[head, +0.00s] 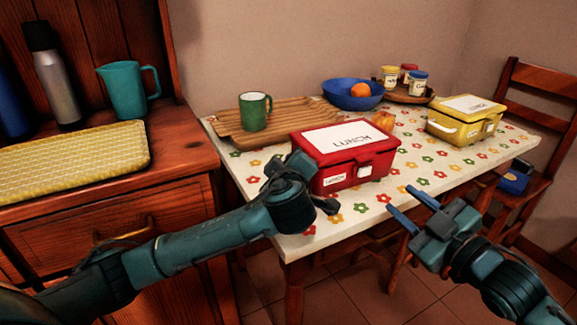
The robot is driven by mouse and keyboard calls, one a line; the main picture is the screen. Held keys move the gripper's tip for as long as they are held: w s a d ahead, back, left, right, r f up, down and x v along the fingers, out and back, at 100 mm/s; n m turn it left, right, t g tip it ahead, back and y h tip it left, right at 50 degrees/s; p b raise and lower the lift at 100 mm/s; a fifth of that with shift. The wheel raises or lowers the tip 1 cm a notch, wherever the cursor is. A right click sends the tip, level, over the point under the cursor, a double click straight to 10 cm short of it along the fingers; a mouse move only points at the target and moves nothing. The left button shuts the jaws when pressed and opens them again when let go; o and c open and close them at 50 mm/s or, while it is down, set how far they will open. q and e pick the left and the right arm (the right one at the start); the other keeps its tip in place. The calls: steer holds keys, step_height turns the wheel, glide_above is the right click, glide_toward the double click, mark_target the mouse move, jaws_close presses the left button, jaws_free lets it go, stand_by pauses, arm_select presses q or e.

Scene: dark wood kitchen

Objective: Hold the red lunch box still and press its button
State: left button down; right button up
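The red lunch box (378,160) stands closed on the table, with a white LUNCH panel on its lid and a small white label low on its front. A small pale patch shows on its front; I cannot tell whether it is the button. My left gripper (316,183) is at the box's front left corner, overlapping it in the picture. Its fingers are mostly hidden, and contact is unclear. My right gripper (411,207) is open and empty, its two blue fingers apart, in front of the table edge, to the right of and nearer than the box.
The flowered table (405,175) also bears a yellow lunch box (455,129), a wooden tray (285,118) with a green mug (255,111), a blue bowl (345,97) with an orange fruit, and several jars. A wooden cabinet (165,150) stands left, a chair (540,115) right.

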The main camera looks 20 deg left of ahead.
steer(key=shift+c, duration=1.4)
steer(key=shift+s+m, duration=0.1)
steer(key=shift+m, duration=0.3)
steer(key=shift+c, duration=0.8)
steer(key=m, duration=0.3)
steer(key=shift+s+d+f, duration=0.1)
steer(key=shift+s+d, duration=0.15)
steer(key=shift+s, duration=0.05)
jaws_close()
steer(key=s+d+m, duration=0.1)
steer(key=m, duration=0.6)
steer(key=s+d+m, duration=0.1)
steer(key=m, duration=0.6)
steer(key=s+d+m, duration=0.1)
steer(key=m, duration=0.6)
steer(key=shift+s+d+f, duration=0.1)
steer(key=shift+s+f, duration=0.05)
steer(key=shift+s, duration=0.1)
